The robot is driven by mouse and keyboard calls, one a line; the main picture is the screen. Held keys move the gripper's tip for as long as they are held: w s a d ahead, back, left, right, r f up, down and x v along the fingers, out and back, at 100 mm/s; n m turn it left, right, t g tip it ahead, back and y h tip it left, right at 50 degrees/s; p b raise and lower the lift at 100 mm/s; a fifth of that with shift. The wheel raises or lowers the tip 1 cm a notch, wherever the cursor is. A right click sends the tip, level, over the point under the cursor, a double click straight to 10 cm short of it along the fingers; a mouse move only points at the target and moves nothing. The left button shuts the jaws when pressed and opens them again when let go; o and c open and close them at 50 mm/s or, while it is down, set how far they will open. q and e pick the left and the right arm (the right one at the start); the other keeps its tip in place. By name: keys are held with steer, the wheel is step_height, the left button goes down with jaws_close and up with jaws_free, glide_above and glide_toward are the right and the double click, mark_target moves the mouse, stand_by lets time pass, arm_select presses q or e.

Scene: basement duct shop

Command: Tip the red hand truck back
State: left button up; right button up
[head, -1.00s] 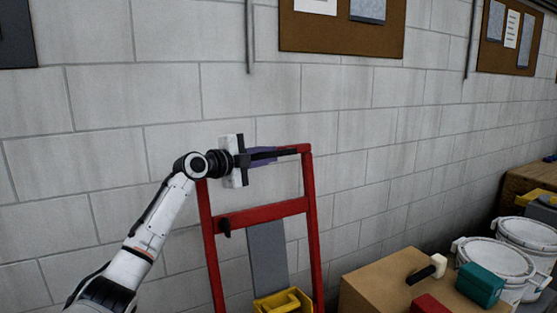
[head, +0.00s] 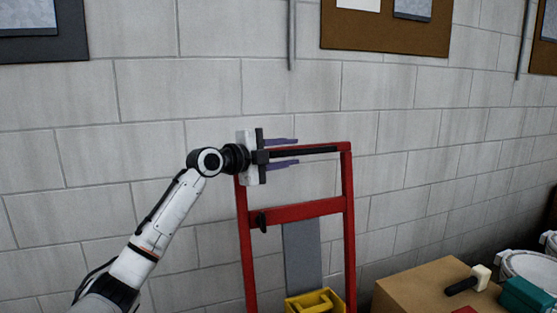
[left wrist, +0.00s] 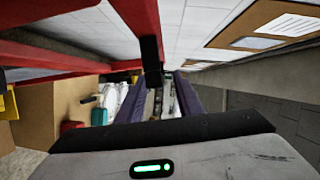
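The red hand truck (head: 348,215) stands upright before the block wall. Its top bar carries a black grip (head: 318,151), and a red crossbar runs below. My left gripper (head: 283,153) is at the upper left of the frame, open, with one purple finger above the top bar's line and one below it. In the left wrist view the black grip (left wrist: 151,62) shows between the spread fingers (left wrist: 160,98), with clear space beside it. I cannot tell whether either finger touches it. My right gripper is not in view.
A yellow object (head: 315,302) sits low at the hand truck. White buckets (head: 530,270) stand at the far right. The wall is close behind.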

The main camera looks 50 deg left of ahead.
mark_target(276, 155)
arm_select(q)
steer(key=s, duration=0.2)
steer(key=s+b, duration=0.1)
steer(key=shift+s+d, duration=0.25)
steer(key=shift+s, duration=0.1)
steer(key=shift+s+r, duration=0.2)
steer(key=shift+s, duration=0.25)
